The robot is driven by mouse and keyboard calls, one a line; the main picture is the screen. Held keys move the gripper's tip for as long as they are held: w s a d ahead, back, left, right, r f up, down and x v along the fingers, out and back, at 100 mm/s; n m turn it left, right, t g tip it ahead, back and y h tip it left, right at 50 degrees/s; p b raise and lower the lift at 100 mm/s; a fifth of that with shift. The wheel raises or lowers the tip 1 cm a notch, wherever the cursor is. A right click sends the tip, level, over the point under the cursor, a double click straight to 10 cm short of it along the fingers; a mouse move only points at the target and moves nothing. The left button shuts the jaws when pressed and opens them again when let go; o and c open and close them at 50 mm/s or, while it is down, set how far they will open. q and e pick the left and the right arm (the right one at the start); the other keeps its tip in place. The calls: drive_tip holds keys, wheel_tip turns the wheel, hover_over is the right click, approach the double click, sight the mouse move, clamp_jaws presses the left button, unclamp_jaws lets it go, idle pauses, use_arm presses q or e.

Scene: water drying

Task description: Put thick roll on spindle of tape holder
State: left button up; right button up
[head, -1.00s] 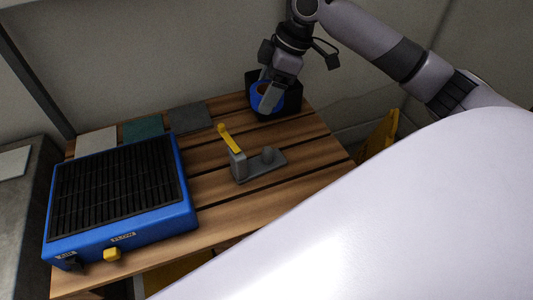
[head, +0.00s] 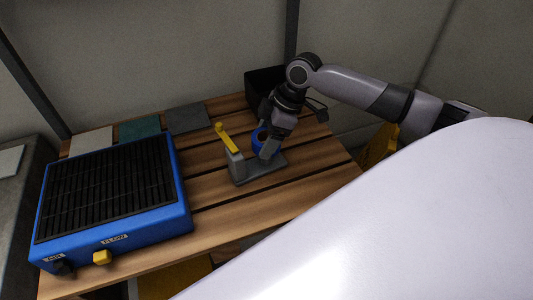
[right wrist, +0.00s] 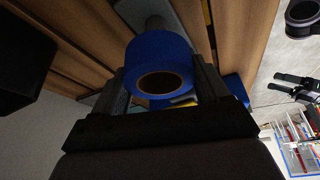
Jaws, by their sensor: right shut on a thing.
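The thick blue roll (head: 261,139) is held in my right gripper (head: 266,150), above or beside the right end of the tape holder (head: 238,168). In the right wrist view the blue roll (right wrist: 158,58) sits between the two fingers of the right gripper (right wrist: 162,85), its brown-rimmed hole facing the camera. The tape holder is grey with a raised yellow arm at its left end. A grey rounded post, likely its spindle (right wrist: 156,22), shows just beyond the roll in the wrist view. I cannot tell whether roll and spindle touch.
A blue box with a black grille (head: 110,190) takes up the left of the slatted wooden table (head: 215,215). Grey and green flat squares (head: 140,129) lie behind it. A black bin (head: 262,82) stands at the back right. The table front is clear.

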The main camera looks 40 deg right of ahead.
wheel_tip(320, 180, down, 5)
drive_tip(key=shift+f+b, duration=0.15)
drive_tip(key=shift+b, duration=0.5)
drive_tip(key=shift+f, duration=0.1)
drive_tip(key=shift+f, duration=0.2)
drive_tip(key=o, duration=1.1)
drive_tip(key=shift+o, duration=0.2)
drive_tip(key=shift+r, duration=0.1)
